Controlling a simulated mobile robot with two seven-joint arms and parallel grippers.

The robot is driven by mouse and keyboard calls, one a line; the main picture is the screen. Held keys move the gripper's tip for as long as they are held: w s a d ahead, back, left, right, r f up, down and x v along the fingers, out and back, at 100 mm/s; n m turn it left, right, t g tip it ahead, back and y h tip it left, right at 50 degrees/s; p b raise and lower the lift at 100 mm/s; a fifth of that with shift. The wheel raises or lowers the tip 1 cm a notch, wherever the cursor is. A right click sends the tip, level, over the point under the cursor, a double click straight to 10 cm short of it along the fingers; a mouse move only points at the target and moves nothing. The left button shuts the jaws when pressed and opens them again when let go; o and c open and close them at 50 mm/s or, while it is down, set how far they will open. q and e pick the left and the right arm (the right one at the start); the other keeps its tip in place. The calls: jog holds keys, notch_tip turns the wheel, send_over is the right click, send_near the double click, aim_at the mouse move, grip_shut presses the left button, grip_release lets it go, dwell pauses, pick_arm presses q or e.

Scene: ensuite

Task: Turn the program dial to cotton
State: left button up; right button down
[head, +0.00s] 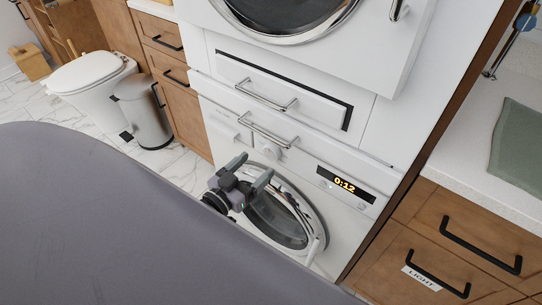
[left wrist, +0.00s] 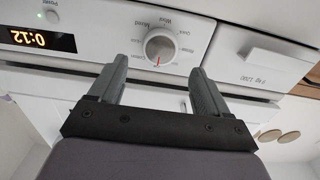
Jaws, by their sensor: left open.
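The program dial (left wrist: 160,45) is a round silver-grey knob on the white washer panel, seen upside down in the left wrist view. Its red mark points to the bottom of that picture. In the head view the dial (head: 268,151) shows just beyond my left gripper (head: 251,168). The left gripper is open and empty. In the left wrist view its fingers (left wrist: 157,70) are spread either side of the dial's line, apparently short of it. My right gripper is not in view.
The washer display (head: 345,186) reads 0:12. The washer's round door (head: 283,222) is below the panel. A bar handle (head: 262,130) juts out above the dial, and the detergent drawer (left wrist: 262,62) is beside it. Wooden drawers (head: 450,245) stand at the right.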

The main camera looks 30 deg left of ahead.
aim_at(269, 153)
pick_arm(q)
jog(key=shift+w+d, duration=0.15)
jog(key=shift+w, duration=1.15)
jog(key=shift+w+d, duration=0.1)
jog(key=shift+w, duration=1.2)
jog(key=c, duration=1)
